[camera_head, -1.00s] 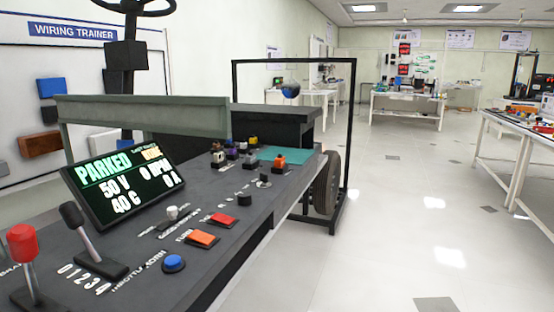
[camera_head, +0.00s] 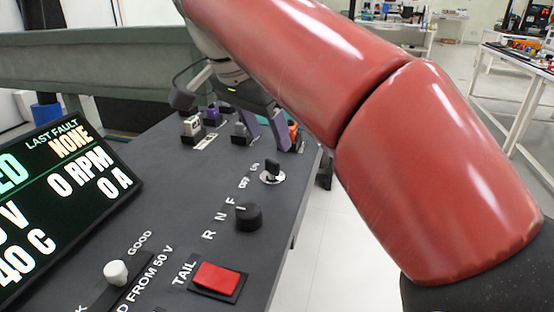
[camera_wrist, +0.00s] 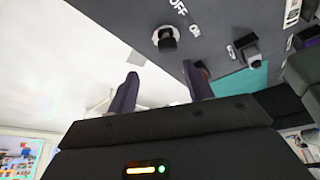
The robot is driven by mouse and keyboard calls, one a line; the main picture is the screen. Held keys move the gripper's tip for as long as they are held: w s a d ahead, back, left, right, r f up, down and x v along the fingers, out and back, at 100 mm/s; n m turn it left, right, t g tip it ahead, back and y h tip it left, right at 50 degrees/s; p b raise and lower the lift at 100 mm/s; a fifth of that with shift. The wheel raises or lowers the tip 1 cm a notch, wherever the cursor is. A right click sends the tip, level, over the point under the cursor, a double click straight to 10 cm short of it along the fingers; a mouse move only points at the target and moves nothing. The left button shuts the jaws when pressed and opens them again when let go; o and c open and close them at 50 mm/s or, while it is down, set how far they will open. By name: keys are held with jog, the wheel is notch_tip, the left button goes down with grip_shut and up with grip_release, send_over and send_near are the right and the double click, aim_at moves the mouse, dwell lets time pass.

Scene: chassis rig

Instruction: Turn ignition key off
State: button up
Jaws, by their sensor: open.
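The ignition key (camera_head: 272,169) is a black grip on a silver round base on the dark console, with OFF and ON printed beside it. It also shows in the wrist view (camera_wrist: 166,41), near the top, by the same labels. I cannot tell surely which label it points to. My gripper (camera_head: 267,149) has two purple fingers, which look spread apart with nothing between them. In the head view they hang just behind the key. In the wrist view my gripper (camera_wrist: 160,72) shows its fingertips apart, below the key and not touching it.
A black R-N-F knob (camera_head: 248,216) and a red TAIL switch (camera_head: 216,280) are nearer on the console. Several small connector blocks stand behind the key, close to the fingers. A display (camera_head: 66,201) stands at left. The floor right of the console is clear.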

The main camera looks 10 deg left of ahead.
aim_at(270, 161)
jog(key=x, duration=0.2)
jog(key=a+b+x, duration=0.1)
jog(key=x, duration=0.1)
jog(key=b+x, duration=0.1)
jog(key=x, duration=0.2)
jog(key=shift+w+a+f, duration=0.1)
jog(key=shift+w+a, duration=0.05)
jog(key=shift+a, duration=0.15)
jog(key=c, duration=1)
